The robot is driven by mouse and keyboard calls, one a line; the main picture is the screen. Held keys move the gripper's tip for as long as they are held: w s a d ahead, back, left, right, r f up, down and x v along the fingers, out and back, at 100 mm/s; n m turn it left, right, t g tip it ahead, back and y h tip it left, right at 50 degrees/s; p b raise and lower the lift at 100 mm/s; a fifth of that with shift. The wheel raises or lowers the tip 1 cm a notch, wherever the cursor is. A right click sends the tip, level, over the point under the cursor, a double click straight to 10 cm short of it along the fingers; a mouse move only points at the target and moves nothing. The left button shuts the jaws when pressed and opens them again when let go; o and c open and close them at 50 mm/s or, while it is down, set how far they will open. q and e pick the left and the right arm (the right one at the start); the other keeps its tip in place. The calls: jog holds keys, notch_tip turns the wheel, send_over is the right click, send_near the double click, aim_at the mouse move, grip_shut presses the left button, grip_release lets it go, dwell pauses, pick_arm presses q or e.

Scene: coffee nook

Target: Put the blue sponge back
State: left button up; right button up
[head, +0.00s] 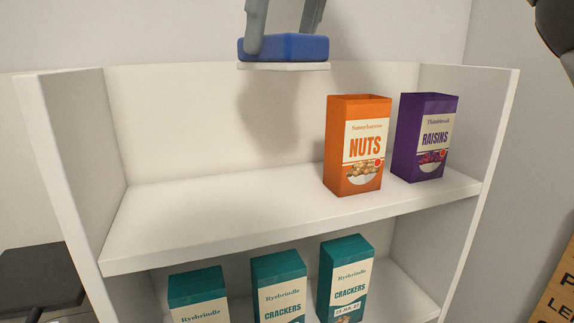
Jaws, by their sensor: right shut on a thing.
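The blue sponge (283,49) is a flat block, blue on top with a thin white layer underneath. My right gripper (284,40) comes down from the top edge of the head view and is shut on the sponge, one finger at each side. The sponge is held in the air near the top of the white shelf unit (190,212), and a soft shadow falls on the back panel. I cannot tell how far in front of the panel it is. My left gripper is not in view.
An orange nuts box (357,145) and a purple raisins box (423,138) stand at the right of the upper shelf. The left and middle of that shelf are bare. Teal cracker boxes (345,280) stand on the shelf below. Side walls bound the unit.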

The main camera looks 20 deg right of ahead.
notch_tip(320, 180, down, 10)
jog(key=b, duration=0.3)
jog(key=shift+d+f, duration=0.1)
jog(key=shift+f, duration=0.05)
jog(key=shift+f+b, duration=0.3)
jog(key=shift+f, duration=2)
jog(key=shift+f, duration=0.1)
jog(key=o, duration=0.9)
